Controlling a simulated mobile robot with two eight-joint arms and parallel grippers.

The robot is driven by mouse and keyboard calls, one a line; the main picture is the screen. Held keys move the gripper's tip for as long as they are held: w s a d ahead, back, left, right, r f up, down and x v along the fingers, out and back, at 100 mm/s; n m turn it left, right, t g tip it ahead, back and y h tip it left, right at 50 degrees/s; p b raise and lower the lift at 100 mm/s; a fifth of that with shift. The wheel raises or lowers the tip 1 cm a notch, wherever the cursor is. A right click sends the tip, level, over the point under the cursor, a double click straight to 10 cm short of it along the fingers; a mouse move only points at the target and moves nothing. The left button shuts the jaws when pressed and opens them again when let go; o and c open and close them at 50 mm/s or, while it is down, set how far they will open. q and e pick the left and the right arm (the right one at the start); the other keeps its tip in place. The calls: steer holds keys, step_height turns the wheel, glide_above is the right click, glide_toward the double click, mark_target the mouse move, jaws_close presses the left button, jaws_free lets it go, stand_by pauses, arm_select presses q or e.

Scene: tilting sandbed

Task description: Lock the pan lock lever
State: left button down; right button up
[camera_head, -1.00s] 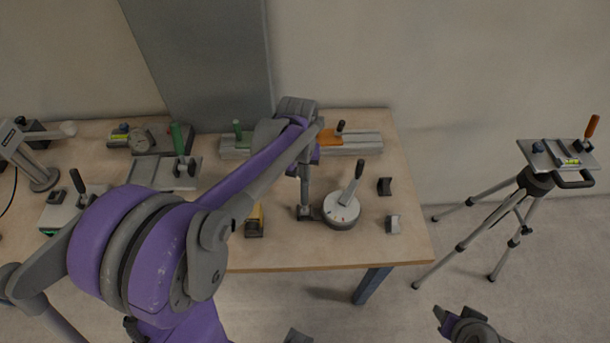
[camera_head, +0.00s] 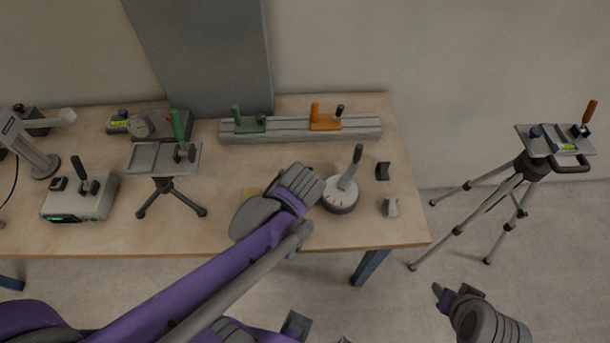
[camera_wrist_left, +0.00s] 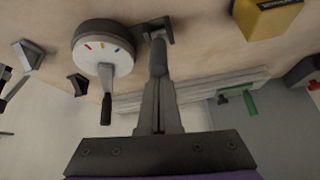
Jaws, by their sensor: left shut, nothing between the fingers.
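A round white dial (camera_head: 341,202) with coloured marks stands near the table's front right. Its black-tipped lever (camera_head: 350,168) leans up and to the right. In the wrist view the dial (camera_wrist_left: 103,50) and lever (camera_wrist_left: 106,100) are at upper left. A dark bracket (camera_wrist_left: 164,27) lies beside the dial there. My left gripper (camera_wrist_left: 158,48) is shut and empty, its tips appearing close to the bracket; I cannot tell whether they touch. In the head view my arm hides its fingers. My right gripper (camera_head: 455,297) is at lower right, away from the table; its jaws are unclear.
A rail (camera_head: 300,129) with green and orange clamps is behind. Two small dark-and-grey blocks (camera_head: 383,171) (camera_head: 390,208) stand right of the dial. A yellow box (camera_wrist_left: 268,14) is near my left gripper. A tripod (camera_head: 520,195) stands right of the table.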

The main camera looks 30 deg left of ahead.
arm_select(q)
steer(key=shift+s+d+f, duration=0.15)
steer(key=shift+s+d, duration=0.05)
steer(key=shift+s, duration=0.15)
steer(key=shift+s+f, duration=0.15)
steer(key=shift+s, duration=0.05)
steer(key=shift+w, duration=0.1)
arm_select(e)
steer(key=shift+r, duration=0.1)
arm_select(q)
steer(key=w+a+r, duration=0.1)
steer(key=w+r, duration=0.2)
steer(key=s+d+f+p+v, duration=0.1)
steer(key=p+v, duration=0.1)
steer(key=v, duration=0.6)
steer(key=shift+s+r, duration=0.25)
steer(key=shift+s, duration=0.15)
arm_select(e)
steer(key=r, duration=0.1)
steer(key=w+r, duration=0.1)
steer(key=r, duration=0.1)
steer(key=shift+w+a+r, duration=0.1)
steer(key=shift+w+a, duration=0.2)
steer(key=shift+w, duration=0.1)
arm_select(q)
steer(key=shift+d, duration=0.1)
